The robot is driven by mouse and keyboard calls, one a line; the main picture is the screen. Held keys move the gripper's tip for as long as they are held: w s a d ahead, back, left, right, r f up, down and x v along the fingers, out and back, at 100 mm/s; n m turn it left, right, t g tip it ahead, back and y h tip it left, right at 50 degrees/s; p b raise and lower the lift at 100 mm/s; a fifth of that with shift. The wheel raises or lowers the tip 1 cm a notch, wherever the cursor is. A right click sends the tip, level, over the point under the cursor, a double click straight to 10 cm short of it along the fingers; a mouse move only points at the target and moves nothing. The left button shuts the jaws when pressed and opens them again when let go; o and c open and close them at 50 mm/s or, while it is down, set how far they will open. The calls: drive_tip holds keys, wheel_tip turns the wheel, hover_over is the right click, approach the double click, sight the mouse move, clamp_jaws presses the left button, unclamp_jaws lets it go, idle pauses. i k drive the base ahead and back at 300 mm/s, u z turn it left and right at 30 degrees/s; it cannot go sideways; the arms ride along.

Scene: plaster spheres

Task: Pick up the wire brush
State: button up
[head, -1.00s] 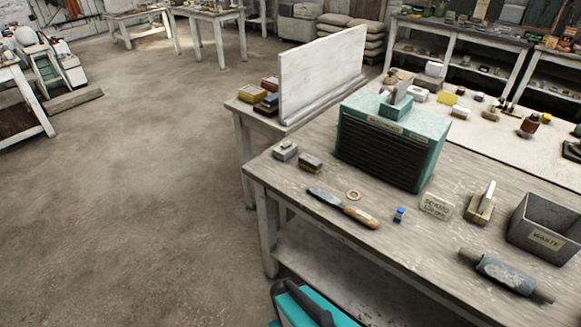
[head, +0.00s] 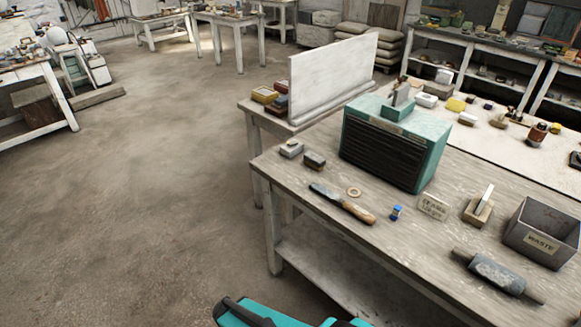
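I cannot pick out a wire brush for certain in the head view. Two small blocks lie at the left end of the near bench: a pale grey one (head: 291,149) and a darker one (head: 314,160). They are too small to identify. A flat-bladed tool with a wooden handle (head: 357,212) lies near the bench's front edge. A dark cylinder with thin ends (head: 497,274) lies at the right front. My gripper is not in view; only teal and black parts of my own body show at the bottom edge.
The near bench (head: 455,240) also bears a teal slatted box (head: 395,142), a ring (head: 354,192), a small blue item (head: 396,213), a lettered block (head: 433,206), a wooden block holder (head: 478,210) and a grey WASTE bin (head: 543,234). The floor (head: 140,210) at left is open.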

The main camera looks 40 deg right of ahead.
sight(314, 161)
drive_tip(key=u, duration=0.25)
drive_tip(key=k, duration=0.65)
drive_tip(key=u, duration=0.5)
drive_tip(key=i, duration=1)
drive_tip(key=u, duration=0.3)
